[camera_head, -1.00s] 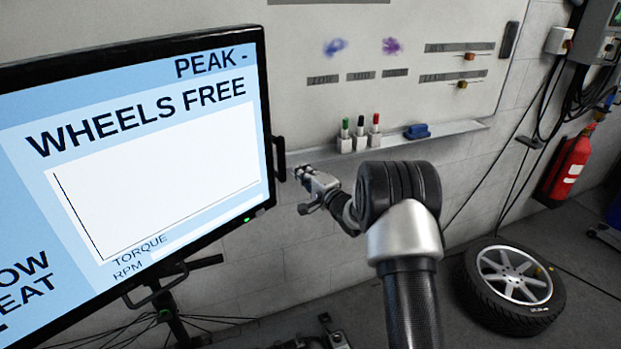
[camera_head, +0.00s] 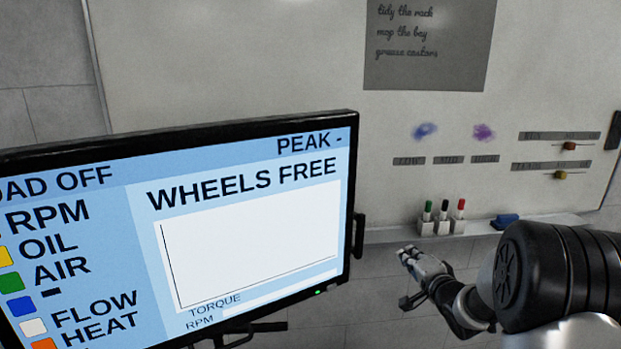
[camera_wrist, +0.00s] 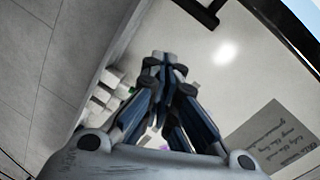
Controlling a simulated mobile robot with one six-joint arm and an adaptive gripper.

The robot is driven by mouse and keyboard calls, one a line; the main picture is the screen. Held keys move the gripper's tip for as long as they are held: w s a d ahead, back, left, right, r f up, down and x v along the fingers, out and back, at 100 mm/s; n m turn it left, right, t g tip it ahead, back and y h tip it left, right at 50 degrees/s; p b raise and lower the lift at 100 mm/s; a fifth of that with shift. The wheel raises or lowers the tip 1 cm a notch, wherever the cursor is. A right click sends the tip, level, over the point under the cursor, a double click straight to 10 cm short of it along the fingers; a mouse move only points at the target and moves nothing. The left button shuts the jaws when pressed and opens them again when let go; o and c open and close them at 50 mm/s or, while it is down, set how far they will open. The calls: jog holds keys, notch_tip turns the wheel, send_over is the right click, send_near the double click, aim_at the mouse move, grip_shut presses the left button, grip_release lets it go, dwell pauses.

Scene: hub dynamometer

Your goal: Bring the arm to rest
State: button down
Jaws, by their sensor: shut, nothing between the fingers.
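My gripper (camera_head: 408,254) is in front of the wall below the whiteboard tray in the head view, to the right of the monitor. In the wrist view my gripper (camera_wrist: 164,56) has its fingertips together with nothing between them. My arm (camera_head: 560,285) is folded at the lower right of the head view, with its dark joint nearest the camera.
The monitor (camera_head: 250,235) reads "WHEELS FREE" and stands close on the left. The whiteboard (camera_head: 230,60) carries a grey note (camera_head: 425,60). Its tray (camera_head: 540,228) holds several items: green, black and red markers (camera_head: 443,215) and a blue eraser (camera_head: 505,221).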

jog(key=s+a+r+n+g+h, duration=0.2)
jog(key=s+r+n+g, duration=0.15)
jog(key=s, duration=0.45)
jog(key=s+a+r+n+g+h, duration=0.2)
jog(key=s+r, duration=0.3)
jog(key=s, duration=0.3)
jog(key=s+a+f+n+g+y, duration=0.1)
jog(key=s+a, duration=0.4)
jog(key=s, duration=0.9)
jog(key=s+a+f+n+g+y, duration=0.1)
jog(key=s+a+n+g, duration=0.3)
jog(key=s, duration=1)
jog(key=shift+s+a+f+n+g, duration=0.35)
jog(key=shift+f+n, duration=0.55)
jog(key=shift+n, duration=0.15)
